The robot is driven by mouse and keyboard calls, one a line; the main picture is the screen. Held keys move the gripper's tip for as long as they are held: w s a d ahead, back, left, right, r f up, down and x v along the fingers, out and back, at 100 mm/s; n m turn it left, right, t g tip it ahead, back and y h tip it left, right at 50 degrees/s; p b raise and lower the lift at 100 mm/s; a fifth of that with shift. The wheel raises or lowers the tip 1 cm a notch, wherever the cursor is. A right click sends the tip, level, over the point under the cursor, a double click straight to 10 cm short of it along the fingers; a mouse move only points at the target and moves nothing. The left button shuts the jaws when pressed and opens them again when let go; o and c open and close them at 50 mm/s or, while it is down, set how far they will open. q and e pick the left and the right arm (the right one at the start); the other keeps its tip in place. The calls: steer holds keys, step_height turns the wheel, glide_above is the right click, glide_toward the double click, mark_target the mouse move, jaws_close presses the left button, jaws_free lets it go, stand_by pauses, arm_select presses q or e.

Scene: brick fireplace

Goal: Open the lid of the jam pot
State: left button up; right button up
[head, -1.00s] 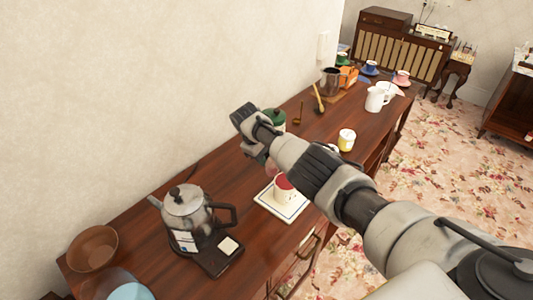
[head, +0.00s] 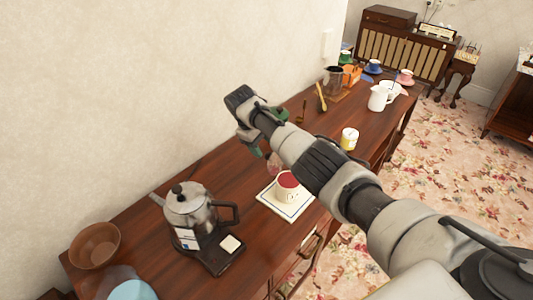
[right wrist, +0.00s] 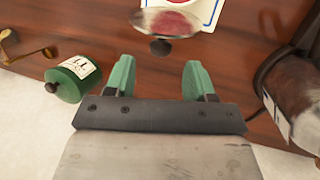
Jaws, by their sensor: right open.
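The jam pot (head: 288,190) is a white cup with red jam showing at its top, standing on a white tile with a dark border. A clear, pinkish lid (head: 273,163) shows at its wall side and appears tipped up off the red top. In the right wrist view the glass lid (right wrist: 168,22) overlaps the red jam, with a dark knob (right wrist: 160,47) pointing toward the wall. My right gripper (right wrist: 157,72) is open and empty, its green fingers on the wall side of the lid and apart from it. In the head view my arm partly hides it. My left gripper is not in view.
A green-lidded jar (right wrist: 74,78) stands beside the gripper. A metal kettle (head: 188,205) on a dark base and a brown bowl (head: 94,246) stand nearer. A yellow-and-white jar (head: 349,138) and white jug (head: 379,98) stand farther along. The wall borders the wooden sideboard (head: 150,222).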

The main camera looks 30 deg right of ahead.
steer(key=b+v, duration=0.1)
steer(key=v, duration=0.4)
steer(key=shift+a+r, duration=0.15)
steer(key=shift+r, duration=0.1)
